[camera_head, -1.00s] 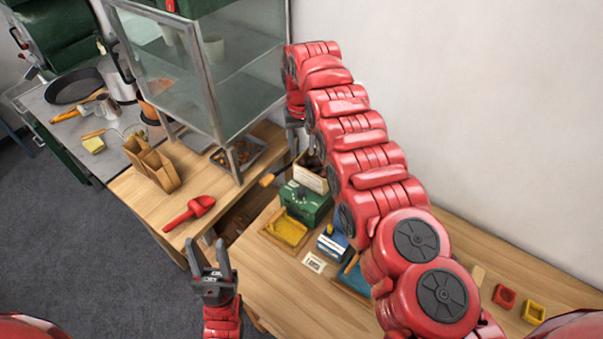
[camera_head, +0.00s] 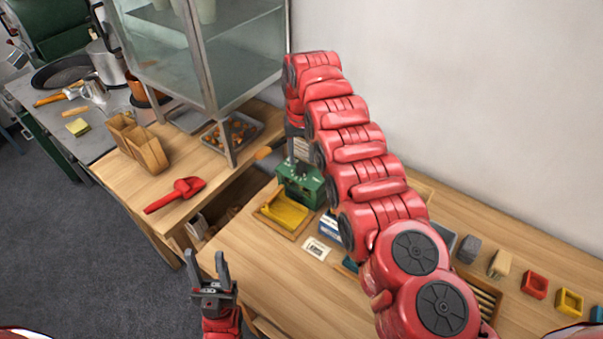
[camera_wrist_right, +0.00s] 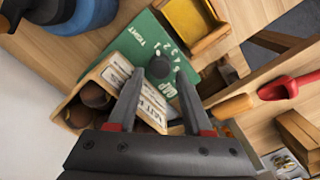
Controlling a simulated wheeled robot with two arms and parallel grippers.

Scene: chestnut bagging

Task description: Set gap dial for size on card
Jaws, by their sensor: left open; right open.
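The green box (camera_head: 300,187) stands on the wooden bench below my right arm. In the right wrist view its green top (camera_wrist_right: 133,45) carries the words TIGHT and GAP, several numbers and a dark round dial (camera_wrist_right: 158,67). My right gripper (camera_wrist_right: 158,82) is open, with its fingertips on either side of the dial; I cannot tell whether they touch it. The dial's setting is not clear. A small white card (camera_head: 317,249) lies on the bench in front of the box, its print unreadable. My left gripper (camera_head: 208,270) is open and empty at the bench's front edge.
A yellow tray (camera_head: 284,211) sits beside the green box. A wooden bin (camera_wrist_right: 68,117) with chestnuts adjoins the box. Small coloured blocks lie right.

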